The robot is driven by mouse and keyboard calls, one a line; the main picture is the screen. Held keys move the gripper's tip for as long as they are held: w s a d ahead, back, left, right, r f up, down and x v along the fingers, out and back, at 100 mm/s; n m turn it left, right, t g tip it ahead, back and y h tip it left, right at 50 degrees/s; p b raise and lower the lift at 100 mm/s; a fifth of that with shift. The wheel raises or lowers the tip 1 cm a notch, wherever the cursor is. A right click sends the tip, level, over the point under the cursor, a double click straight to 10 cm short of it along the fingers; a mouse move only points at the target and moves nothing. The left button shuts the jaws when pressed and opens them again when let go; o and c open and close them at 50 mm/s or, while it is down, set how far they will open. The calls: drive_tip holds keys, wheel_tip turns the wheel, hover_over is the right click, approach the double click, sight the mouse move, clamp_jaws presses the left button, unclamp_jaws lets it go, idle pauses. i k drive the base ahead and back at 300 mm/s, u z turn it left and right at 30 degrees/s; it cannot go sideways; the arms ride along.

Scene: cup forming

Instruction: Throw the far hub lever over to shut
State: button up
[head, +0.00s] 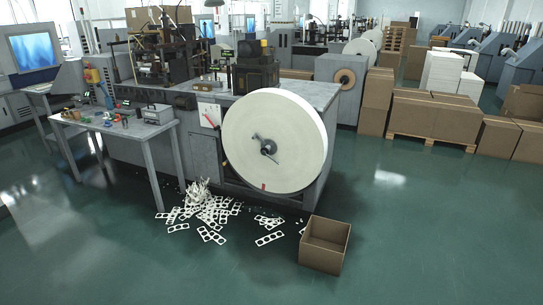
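A large white paper reel (288,115) hangs upright on the near side of the grey machine. At its centre is a dark hub (268,147) with a small grey lever-like piece (257,138) pointing up and left. It is too small to tell whether this lever stands open or shut. Any hub part behind the reel is hidden. A smaller brown-cored reel (345,77) sits on the machine behind, with a dark hub; no lever is clear on it. My gripper is not in view.
A side table (120,124) with tools stands left of the reel. White paper scrap (205,212) litters the floor below. An open cardboard box (325,245) stands in front of the reel. Stacked cartons (435,112) line the right. The green floor (430,220) at right front is clear.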

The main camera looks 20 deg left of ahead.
sight(264, 152)
drive_tip(key=u, duration=0.2)
drive_tip(key=i, duration=0.75)
drive_tip(key=u, duration=0.45)
drive_tip(key=i, duration=0.85)
drive_tip(key=u, duration=0.65)
drive_tip(key=i, duration=0.65)
drive_tip(key=u, duration=1)
drive_tip(key=i, duration=1.15)
drive_tip(key=u, duration=0.6)
